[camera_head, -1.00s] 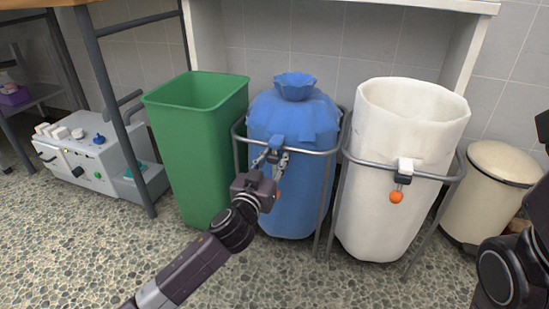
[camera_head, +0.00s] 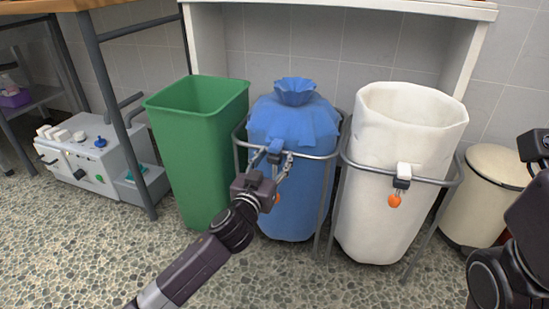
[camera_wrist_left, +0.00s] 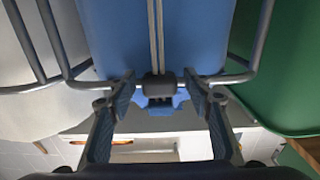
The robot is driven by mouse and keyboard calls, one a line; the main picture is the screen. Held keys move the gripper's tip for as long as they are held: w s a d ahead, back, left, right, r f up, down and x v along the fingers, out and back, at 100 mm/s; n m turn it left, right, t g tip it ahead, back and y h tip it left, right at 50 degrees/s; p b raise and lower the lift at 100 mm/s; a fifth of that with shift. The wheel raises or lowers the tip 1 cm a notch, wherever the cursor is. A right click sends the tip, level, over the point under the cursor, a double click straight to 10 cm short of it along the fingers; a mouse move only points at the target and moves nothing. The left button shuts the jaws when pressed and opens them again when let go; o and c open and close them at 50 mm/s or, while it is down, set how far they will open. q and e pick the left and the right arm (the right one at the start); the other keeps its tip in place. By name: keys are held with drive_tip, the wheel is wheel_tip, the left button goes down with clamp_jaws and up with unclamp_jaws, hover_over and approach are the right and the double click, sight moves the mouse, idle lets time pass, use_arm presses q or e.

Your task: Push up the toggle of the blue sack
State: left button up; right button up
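The blue sack (camera_head: 300,185) stands in a grey metal ring frame, its top gathered into a frilled neck. Its toggle (camera_head: 275,148) sits at the sack's front by the frame's rail. In the left wrist view the dark toggle (camera_wrist_left: 158,87) has a blue part beside it and two pale cord strands. An orange ball (camera_head: 277,197) hangs below, partly hidden by my gripper. My left gripper (camera_head: 273,160) is open, its fingers on either side of the toggle; the wrist view shows gaps on both sides (camera_wrist_left: 159,92). My right gripper's fingers are not visible.
A green bin (camera_head: 205,150) stands left of the sack. A white sack (camera_head: 395,140) in a similar frame, with its own toggle (camera_head: 402,176), stands right. A cream bin (camera_head: 485,205) is beyond it. Open pebbled floor (camera_head: 110,250) lies in front.

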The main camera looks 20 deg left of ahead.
use_arm(q)
drive_tip(key=s, duration=1.2)
drive_tip(key=shift+a, duration=0.2)
idle(0.6)
